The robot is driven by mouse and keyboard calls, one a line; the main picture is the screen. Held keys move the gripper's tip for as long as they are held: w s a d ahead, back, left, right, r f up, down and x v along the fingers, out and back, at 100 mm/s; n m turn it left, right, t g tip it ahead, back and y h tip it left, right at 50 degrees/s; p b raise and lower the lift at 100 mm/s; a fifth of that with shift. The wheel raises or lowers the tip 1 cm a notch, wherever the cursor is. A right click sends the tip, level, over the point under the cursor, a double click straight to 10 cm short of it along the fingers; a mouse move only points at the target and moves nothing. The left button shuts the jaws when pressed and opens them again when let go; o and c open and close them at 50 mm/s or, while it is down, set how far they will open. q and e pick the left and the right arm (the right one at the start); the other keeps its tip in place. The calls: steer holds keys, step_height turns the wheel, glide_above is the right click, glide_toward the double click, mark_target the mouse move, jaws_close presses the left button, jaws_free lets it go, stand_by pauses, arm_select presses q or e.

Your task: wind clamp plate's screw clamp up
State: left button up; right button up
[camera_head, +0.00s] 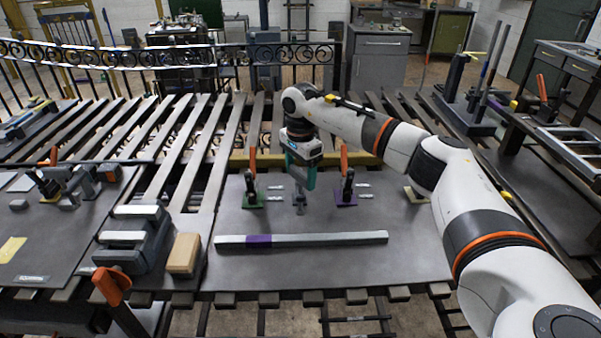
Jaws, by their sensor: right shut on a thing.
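The dark clamp plate (300,270) lies on the slatted table in the middle of the view. A small grey screw clamp (299,201) stands on it between two orange-handled clamps. My right gripper (300,182) comes down from above with teal fingers, directly over the screw clamp. It is shut on the clamp's upper part, which the fingers mostly hide. The height of the screw is too small to read. My left gripper is not in view.
The orange-handled clamps stand close on either side, one on a green base (251,197) and one on a purple base (347,198). A grey bar with a purple band (259,241) lies in front. Grey blocks (137,238) and a tan block (184,254) stand at left.

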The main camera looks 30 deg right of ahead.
mark_target(300, 171)
steer(key=n, duration=0.6)
steer(key=shift+f, duration=0.1)
steer(key=n, duration=0.6)
steer(key=shift+s+n+b, duration=0.1)
steer(key=shift+n+b, duration=0.25)
steer(key=shift+n, duration=0.05)
steer(key=shift+f, duration=0.1)
steer(key=o, duration=1)
step_height(300, 171, up, 12)
steer(key=shift+r+b, duration=0.1)
steer(key=shift+b, duration=0.7)
